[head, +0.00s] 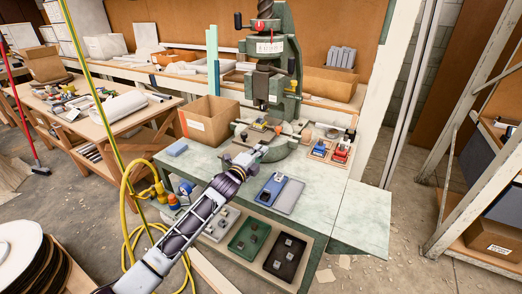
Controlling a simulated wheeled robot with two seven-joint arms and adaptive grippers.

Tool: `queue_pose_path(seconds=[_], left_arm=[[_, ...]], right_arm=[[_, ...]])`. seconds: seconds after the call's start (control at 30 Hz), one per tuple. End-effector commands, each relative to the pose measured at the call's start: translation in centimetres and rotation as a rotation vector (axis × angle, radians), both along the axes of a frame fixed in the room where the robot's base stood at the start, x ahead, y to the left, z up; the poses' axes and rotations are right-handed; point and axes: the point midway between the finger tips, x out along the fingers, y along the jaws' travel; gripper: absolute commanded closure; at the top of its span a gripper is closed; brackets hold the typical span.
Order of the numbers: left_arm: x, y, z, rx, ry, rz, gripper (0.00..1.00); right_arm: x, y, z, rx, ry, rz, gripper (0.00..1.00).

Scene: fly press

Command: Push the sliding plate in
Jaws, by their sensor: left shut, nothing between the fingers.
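The green fly press (288,98) stands at the back of the pale green bench, with its ram above its base. A small plate-like part (258,127) with yellowish and dark pieces lies at the press base, under the ram; I take it for the sliding plate, but it is too small to tell how far in it sits. My left gripper (262,150) is shut and empty, just in front of the press base. It looks close to the base; I cannot tell whether it touches. My right gripper is not in view.
A cardboard box (208,119) stands left of the press. A blue item on a grey tray (289,197) lies right of my left arm. Red and blue parts (342,150) sit at right. Green (238,246) and black (272,268) trays are below the bench top. The bench's front right is clear.

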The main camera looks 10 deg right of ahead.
Motion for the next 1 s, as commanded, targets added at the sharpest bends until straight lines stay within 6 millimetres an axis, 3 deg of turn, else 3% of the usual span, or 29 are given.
queue_pose_path(seconds=[0.5, 1.0], left_arm=[[-3.0, 2.2, -0.1, 0.001, 0.002, 0.001, 1.00], [-6.8, 5.1, -0.2, 0.000, 0.002, 0.001, 1.00]], right_arm=[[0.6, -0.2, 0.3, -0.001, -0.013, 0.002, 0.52], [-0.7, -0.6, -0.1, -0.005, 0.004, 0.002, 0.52]])
